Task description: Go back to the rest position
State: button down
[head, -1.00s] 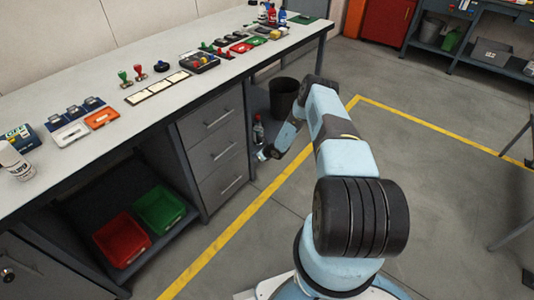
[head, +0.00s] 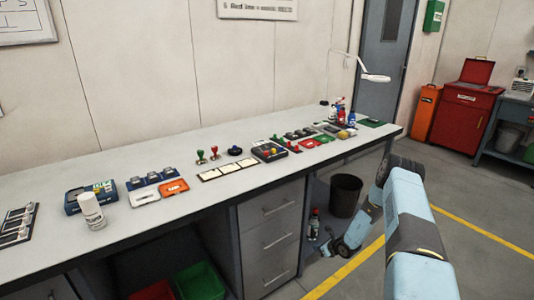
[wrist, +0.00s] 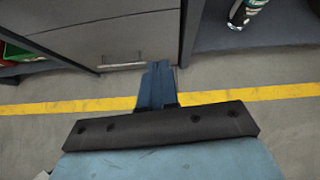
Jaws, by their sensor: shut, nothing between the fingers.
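My gripper (head: 326,248) hangs low beside the workbench, near the floor, in front of the drawer unit's right side. In the wrist view its fingers (wrist: 157,78) are together with nothing between them, pointing at the foot of the grey drawer unit (wrist: 115,40). My arm is folded downward at the right of the head view. A bottle (head: 314,224) stands under the bench just behind the gripper; its lower part also shows in the wrist view (wrist: 241,14).
The workbench (head: 130,235) fills the left and middle, with stamps, pads and bottles on top. A black bin (head: 345,196) stands under its right end. Red (head: 154,291) and green (head: 199,282) crates sit below. The floor at right is open, with yellow lines.

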jog(key=w+a+r+n+g+y, duration=0.1)
jog(key=w+a+r+n, duration=0.2)
jog(key=r, duration=1)
jog(key=a+r+n+y, duration=0.15)
jog(key=r+n, duration=0.35)
jog(key=r, duration=0.9)
jog(key=s+a+r+n+g, duration=0.1)
jog(key=s+a+r+n, duration=0.15)
jog(key=r, duration=0.55)
jog(key=s+a+r+n+g, duration=0.1)
jog(key=s+a+r+n, duration=0.2)
jog(key=r, duration=0.5)
jog(key=s+a+r+n+g, duration=0.1)
jog(key=s+a+r+n, duration=0.2)
jog(key=r, duration=0.5)
jog(key=s+r+n+h, duration=0.2)
jog(key=s+r+n, duration=0.2)
jog(key=s+r, duration=0.5)
jog(key=s+r+n+h, duration=0.1)
jog(key=s+r+n, duration=0.3)
jog(key=s+r, duration=0.55)
jog(key=s+d+r+n+h, duration=0.1)
jog(key=s+d+n+h, duration=0.1)
jog(key=s, duration=0.9)
jog(key=s+d+r+n+t+h, duration=0.1)
jog(key=s+d+n+h, duration=0.1)
jog(key=s, duration=1)
jog(key=shift+d+h, duration=0.45)
jog(key=shift+d, duration=0.2)
